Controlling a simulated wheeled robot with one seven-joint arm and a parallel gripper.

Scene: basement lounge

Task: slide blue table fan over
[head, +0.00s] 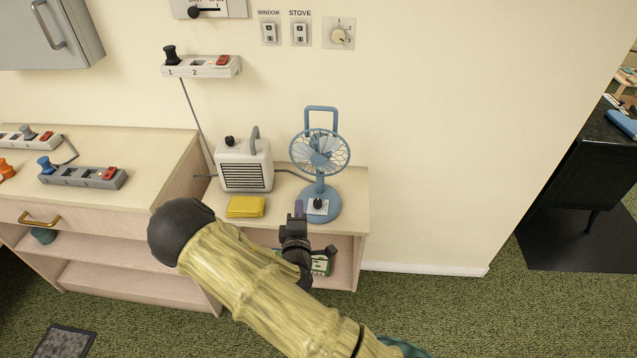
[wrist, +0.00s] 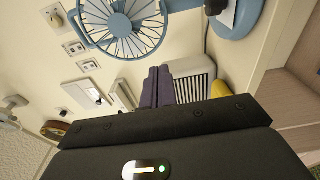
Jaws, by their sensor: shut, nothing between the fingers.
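The blue table fan (head: 320,160) stands upright near the right end of the low wooden shelf unit, in front of the wall. It has a round base with a white plate and black knob, and a square handle on top. In the wrist view the fan (wrist: 125,27) shows at the top, its base at the upper right. My gripper (head: 299,210) is shut and empty, just in front and to the left of the fan's base in the head view. Its purple fingers (wrist: 158,85) lie together. I cannot tell whether they touch the base.
A white heater (head: 243,165) stands left of the fan, with a yellow block (head: 245,207) in front of it. The shelf top (head: 352,190) has a narrow bare strip right of the fan, ending at an edge. A power strip (head: 201,67) hangs on the wall.

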